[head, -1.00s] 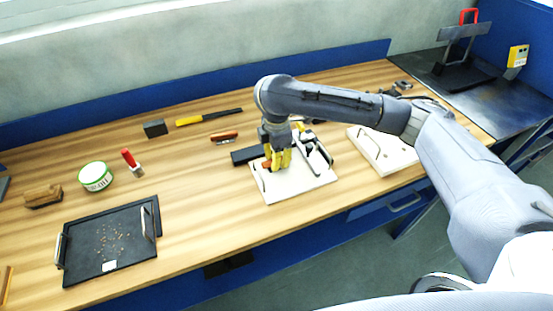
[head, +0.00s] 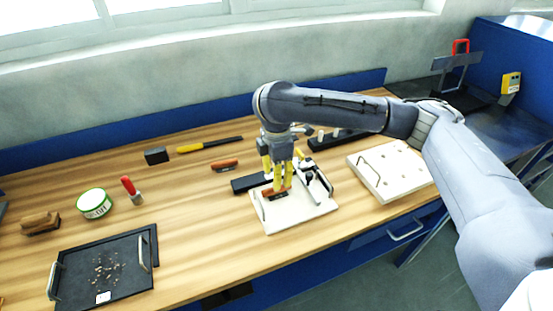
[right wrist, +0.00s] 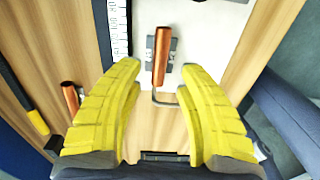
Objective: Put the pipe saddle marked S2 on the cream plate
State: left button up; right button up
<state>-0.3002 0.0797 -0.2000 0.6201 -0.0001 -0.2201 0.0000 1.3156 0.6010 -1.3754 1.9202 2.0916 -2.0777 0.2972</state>
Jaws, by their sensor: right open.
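The cream plate (head: 292,221) lies on the bench with a wire handle at its left and a dark clamp-like fixture at its right. A copper-coloured saddle (head: 276,193) rests on the plate; in the right wrist view it is a copper bar (right wrist: 160,57) across a grey bracket. Its marking is too small to read. My right gripper (head: 279,181) is open, yellow fingers pointing down over this saddle; in its wrist view the saddle lies just beyond the gap between the fingertips (right wrist: 160,75). A second copper-coloured piece (head: 224,165) lies on the wood. My left gripper is not in view.
A black block (head: 250,183) lies against the plate's left side. A white board with holes (head: 380,182) stands to the right. A dark tray (head: 125,268), a green-rimmed tin (head: 94,203) and a red-handled tool (head: 131,187) are at left. Bare wood lies between tray and plate.

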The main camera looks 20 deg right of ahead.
notch_tip(320, 180, up, 6)
jog(key=shift+r, duration=0.2)
dwell(0.3)
